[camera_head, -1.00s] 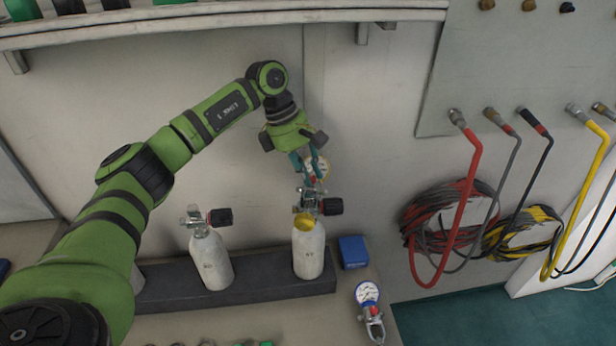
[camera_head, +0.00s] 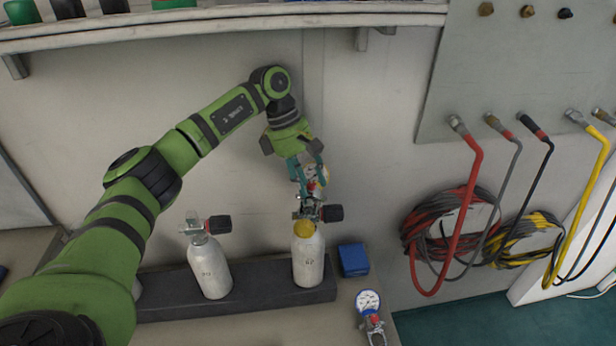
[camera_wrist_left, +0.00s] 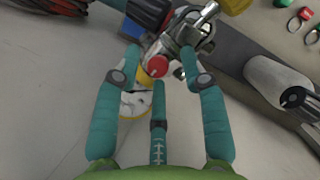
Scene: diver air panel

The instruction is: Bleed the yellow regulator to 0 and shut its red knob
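The yellow regulator's gauge (camera_head: 322,172) sits at the top of the right-hand cylinder (camera_head: 308,262), which has a yellow collar. In the left wrist view the yellow-rimmed gauge (camera_wrist_left: 133,104) is partly behind a finger, and its reading is too small to tell. The red knob (camera_wrist_left: 157,66) shows between the fingertips in that view, with a visible gap on both sides. My left gripper (camera_head: 308,184) is open above the cylinder valve, fingers pointing down at the regulator. I cannot tell whether any finger touches it. My right gripper is not in view.
A second cylinder (camera_head: 209,268) stands to the left in the dark rack (camera_head: 262,296). A blue box (camera_head: 353,259) and a blue-rimmed regulator (camera_head: 368,302) are on the bench to the right. Coloured hoses (camera_head: 470,200) hang from the wall panel. A shelf edge (camera_head: 200,30) runs above.

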